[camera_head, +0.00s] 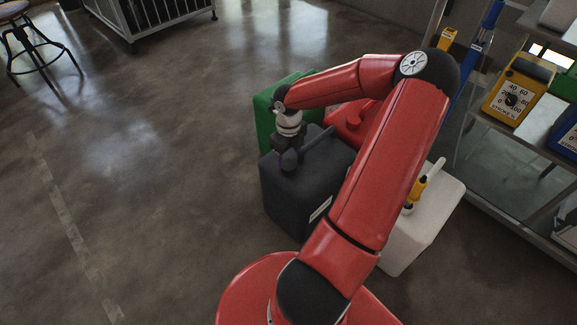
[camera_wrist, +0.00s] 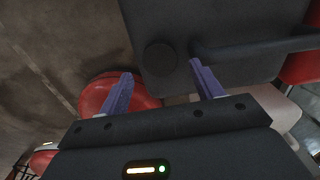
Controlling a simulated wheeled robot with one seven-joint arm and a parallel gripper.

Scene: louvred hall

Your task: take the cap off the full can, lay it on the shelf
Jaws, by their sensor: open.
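A dark grey can (camera_head: 305,190) stands on the floor; its top fills much of the wrist view (camera_wrist: 225,60). Its round dark cap (camera_wrist: 160,58) lies beside a long handle (camera_wrist: 255,47). My gripper (camera_wrist: 160,82) is open, with purple-grey fingers spread to either side of the cap's line and nothing between them. In the head view my gripper (camera_head: 289,160) is over the can's left top and hides the cap. I cannot tell which can is full. The metal shelf (camera_head: 500,130) stands at the right.
A green can (camera_head: 264,120), a red can (camera_head: 345,120) and a white can (camera_head: 410,240) stand close around the dark one. Yellow and blue dial devices (camera_head: 518,90) sit on the shelf. A stool (camera_head: 38,45) stands far left. The floor at left is clear.

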